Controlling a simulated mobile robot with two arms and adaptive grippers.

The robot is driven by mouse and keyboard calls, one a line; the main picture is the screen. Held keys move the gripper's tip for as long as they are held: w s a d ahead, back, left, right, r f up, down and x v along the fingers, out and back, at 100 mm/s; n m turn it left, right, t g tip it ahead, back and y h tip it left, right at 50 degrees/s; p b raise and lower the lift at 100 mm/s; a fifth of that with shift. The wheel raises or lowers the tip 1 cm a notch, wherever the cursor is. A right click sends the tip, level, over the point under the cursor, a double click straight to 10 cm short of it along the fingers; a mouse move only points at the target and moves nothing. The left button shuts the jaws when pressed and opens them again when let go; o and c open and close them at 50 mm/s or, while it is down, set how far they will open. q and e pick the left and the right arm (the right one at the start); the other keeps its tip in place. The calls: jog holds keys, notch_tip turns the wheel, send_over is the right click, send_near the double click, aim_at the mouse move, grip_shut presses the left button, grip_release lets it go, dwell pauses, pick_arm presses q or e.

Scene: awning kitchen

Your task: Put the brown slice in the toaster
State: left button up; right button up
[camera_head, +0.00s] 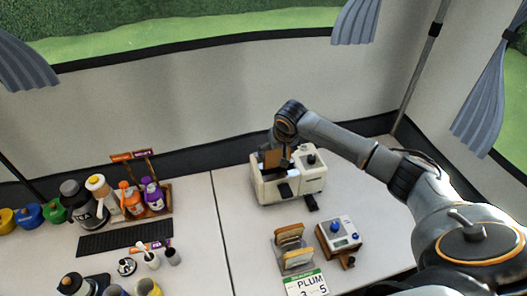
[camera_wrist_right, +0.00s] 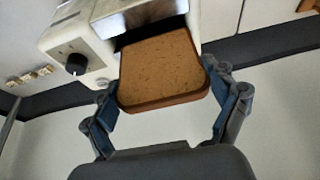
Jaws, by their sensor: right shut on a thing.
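The brown slice (camera_wrist_right: 163,68) fills the middle of the right wrist view, between the two fingers of my right gripper (camera_wrist_right: 165,92), which is shut on it. In the head view the slice (camera_head: 272,159) stands over the top of the cream toaster (camera_head: 303,187). My right gripper (camera_head: 284,155) is above the toaster, partly hidden by its own arm. In the wrist view the slice's far end meets a dark slot in the toaster (camera_wrist_right: 72,40). I cannot tell how far it reaches inside. My left gripper is not in view.
A rack (camera_head: 297,267) with bread slices stands in front of the toaster, beside a white and blue device (camera_head: 343,233) on a brown base. A PLUM card (camera_head: 306,283) lies at the front. Bottles (camera_head: 132,198) and a dark grille (camera_head: 125,237) are at left.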

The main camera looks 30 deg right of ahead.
jog(key=shift+d, duration=0.55)
jog(key=shift+f, duration=0.15)
jog(key=shift+w+f+b, duration=0.1)
jog(key=shift+f+b, duration=0.3)
jog(key=shift+b, duration=0.15)
jog(key=shift+f+b, duration=0.45)
jog(key=shift+b, duration=0.1)
jog(key=shift+f, duration=0.75)
jog(key=shift+f+b, duration=0.7)
jog(key=shift+f, duration=0.75)
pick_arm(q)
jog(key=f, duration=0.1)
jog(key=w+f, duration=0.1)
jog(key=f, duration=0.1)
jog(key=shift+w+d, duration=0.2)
pick_arm(e)
jog(key=o, duration=0.7)
